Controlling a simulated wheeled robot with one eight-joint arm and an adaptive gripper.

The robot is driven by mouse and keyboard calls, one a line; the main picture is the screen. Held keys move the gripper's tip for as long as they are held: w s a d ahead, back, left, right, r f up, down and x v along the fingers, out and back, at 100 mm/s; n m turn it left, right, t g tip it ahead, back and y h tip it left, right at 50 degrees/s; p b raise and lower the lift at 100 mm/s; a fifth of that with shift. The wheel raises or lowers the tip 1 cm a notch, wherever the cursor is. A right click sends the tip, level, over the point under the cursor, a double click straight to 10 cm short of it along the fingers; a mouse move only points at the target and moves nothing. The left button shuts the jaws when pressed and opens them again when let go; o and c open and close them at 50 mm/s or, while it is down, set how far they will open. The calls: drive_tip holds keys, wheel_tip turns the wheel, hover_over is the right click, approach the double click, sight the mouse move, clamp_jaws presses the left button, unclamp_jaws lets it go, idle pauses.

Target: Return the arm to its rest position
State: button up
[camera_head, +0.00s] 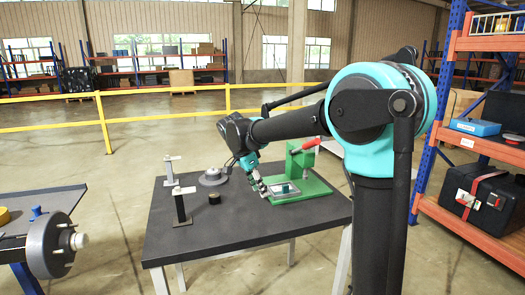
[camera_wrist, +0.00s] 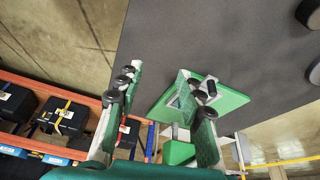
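My black and teal arm (camera_head: 290,122) reaches out over a black-topped table (camera_head: 235,235). My gripper (camera_head: 262,190) is low, beside the left side of a green fixture (camera_head: 312,184) with a red handle (camera_head: 306,144). In the wrist view my gripper (camera_wrist: 158,78) has its two fingers wide apart with nothing between them. The green fixture (camera_wrist: 228,102) shows just behind and right of the right finger, which hides part of it. Whether the finger touches the fixture is unclear.
Two small stands (camera_head: 181,203) (camera_head: 170,170), a grey round part (camera_head: 213,177) and a small dark cylinder (camera_head: 214,198) stand left on the table. An orange and blue shelf (camera_head: 484,145) with cases is at right. Another table (camera_head: 60,201) is at left. A yellow rail (camera_head: 165,118) runs behind.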

drive_tip(key=s+d+f+n+y, duration=0.1)
drive_tip(key=s+d+f+n, duration=0.2)
drive_tip(key=s+d+f, duration=0.3)
drive_tip(key=s+d+f+n+y, duration=0.1)
drive_tip(key=s+d+f+n, duration=0.25)
drive_tip(key=d, duration=0.55)
drive_tip(key=s+d+f+n+t, duration=0.1)
drive_tip(key=s+d+f+n, duration=0.1)
drive_tip(key=s+f, duration=0.2)
drive_tip(key=s+d+f+n+t+y, duration=0.1)
drive_tip(key=s+d+f+n, duration=0.2)
drive_tip(key=s, duration=0.6)
drive_tip(key=shift+s+d+f+y, duration=0.3)
drive_tip(key=shift+s+f, duration=0.1)
drive_tip(key=shift+f, duration=0.55)
